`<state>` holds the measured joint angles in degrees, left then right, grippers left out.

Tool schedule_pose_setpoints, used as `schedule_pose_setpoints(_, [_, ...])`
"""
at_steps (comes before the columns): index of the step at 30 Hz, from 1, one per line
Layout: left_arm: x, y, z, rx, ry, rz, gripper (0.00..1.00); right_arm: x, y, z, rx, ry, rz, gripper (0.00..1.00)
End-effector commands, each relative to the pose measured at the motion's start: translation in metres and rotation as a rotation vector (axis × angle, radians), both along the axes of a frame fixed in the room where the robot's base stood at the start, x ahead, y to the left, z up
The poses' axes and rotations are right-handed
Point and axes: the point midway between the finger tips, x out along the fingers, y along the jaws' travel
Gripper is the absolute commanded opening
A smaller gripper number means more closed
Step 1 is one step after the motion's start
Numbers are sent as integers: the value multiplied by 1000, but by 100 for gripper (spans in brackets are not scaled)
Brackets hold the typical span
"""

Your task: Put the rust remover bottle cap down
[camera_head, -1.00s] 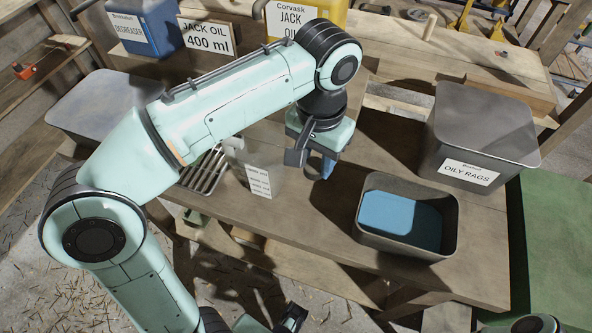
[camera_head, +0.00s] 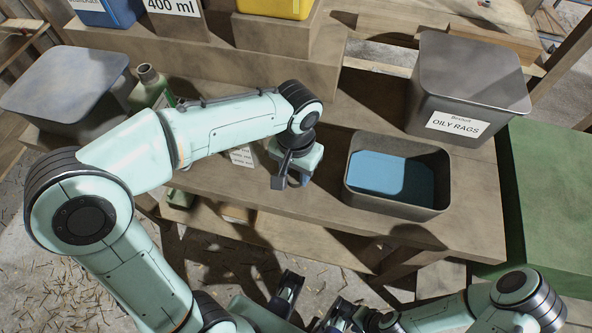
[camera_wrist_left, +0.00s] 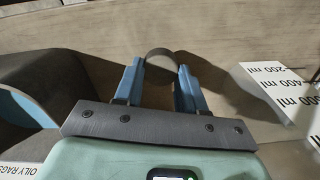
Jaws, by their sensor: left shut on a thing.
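My left gripper (camera_head: 303,178) is over the wooden bench, just left of the open metal bin with the blue inside. In the left wrist view its two blue fingers (camera_wrist_left: 159,85) are shut on a rounded, dark grey-brown cap (camera_wrist_left: 160,55). The cap is hidden behind the gripper in the head view. A green bottle (camera_head: 150,82) with an open neck stands behind my left arm; its label is not readable. My right gripper (camera_head: 315,302) is low at the bottom of the head view, its fingers apart and nothing seen between them.
The open bin (camera_head: 397,206) stands right of my left gripper. A grey oily rags bin (camera_head: 465,85) is behind it, and a green box (camera_head: 550,180) is at the right. A volume-marked card (camera_head: 242,157) is left of the gripper. Bare bench lies around the gripper.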

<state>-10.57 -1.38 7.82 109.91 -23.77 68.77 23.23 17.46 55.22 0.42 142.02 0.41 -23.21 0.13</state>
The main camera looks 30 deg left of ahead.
Motion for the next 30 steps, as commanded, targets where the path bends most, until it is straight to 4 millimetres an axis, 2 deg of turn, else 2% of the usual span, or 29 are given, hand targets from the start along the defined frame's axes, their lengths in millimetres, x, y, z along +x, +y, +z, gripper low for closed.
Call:
schedule_pose_setpoints(12, [0,0,-6,0,-2,0,9,1,0,-2,0,-3,0,35])
schedule_pose_setpoints(13, [0,0,-7,0,-2,0,43,1,0,-2,0,-4,0,35])
schedule_pose_setpoints(15, [0,0,-6,0,-2,0,65,1,0,-2,0,-3,0,35])
schedule_pose_setpoints(25, [0,0,-3,0,-3,0,65,1,0,0,0,-2,0,35])
schedule_pose_setpoints(30, [1,0,17,-1,-7,-1,65,-1,0,4,2,4,1,35])
